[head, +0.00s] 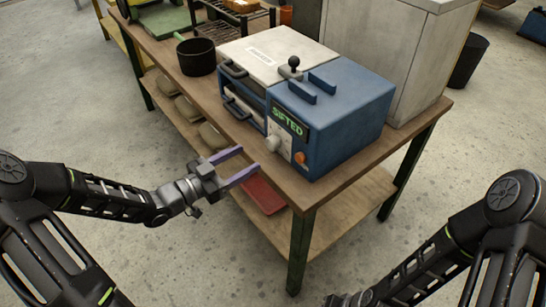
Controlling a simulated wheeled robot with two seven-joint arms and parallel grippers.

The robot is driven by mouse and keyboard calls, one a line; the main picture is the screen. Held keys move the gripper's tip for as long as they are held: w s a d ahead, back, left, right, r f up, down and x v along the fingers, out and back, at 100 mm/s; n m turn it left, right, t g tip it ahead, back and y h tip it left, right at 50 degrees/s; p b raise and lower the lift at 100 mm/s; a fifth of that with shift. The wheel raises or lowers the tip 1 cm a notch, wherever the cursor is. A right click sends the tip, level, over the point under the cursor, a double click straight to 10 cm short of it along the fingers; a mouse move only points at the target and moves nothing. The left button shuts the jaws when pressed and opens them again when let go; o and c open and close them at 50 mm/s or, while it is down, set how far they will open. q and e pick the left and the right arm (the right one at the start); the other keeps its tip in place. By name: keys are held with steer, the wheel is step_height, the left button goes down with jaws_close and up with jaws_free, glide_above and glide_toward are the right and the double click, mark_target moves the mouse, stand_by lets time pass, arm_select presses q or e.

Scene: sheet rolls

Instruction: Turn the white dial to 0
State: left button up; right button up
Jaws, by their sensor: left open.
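My left gripper (248,160) has two purple fingers, open and empty, in front of the table edge. In the picture its tips are just left of and below the dial, apparently not touching it. My right arm enters at the lower right; its gripper's fingers are not in view.
An orange button (301,158) sits right of the dial. Dark handles (235,69) stick out at the machine's left front. A black pot (196,57) stands left on the wooden table (355,167). A red tray (264,194) lies on the lower shelf. A grey cabinet (375,50) stands behind.

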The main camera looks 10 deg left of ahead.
mark_target(269, 146)
arm_select(q)
steer(key=shift+s+r+h, duration=0.1)
steer(key=shift+r+h, duration=0.15)
steer(key=shift+h, duration=0.05)
steer(key=shift+d, duration=0.1)
steer(key=x, duration=0.7)
steer(key=shift+w+d, duration=0.2)
steer(key=shift+w, duration=0.2)
steer(key=shift+c, duration=0.5)
jaws_close()
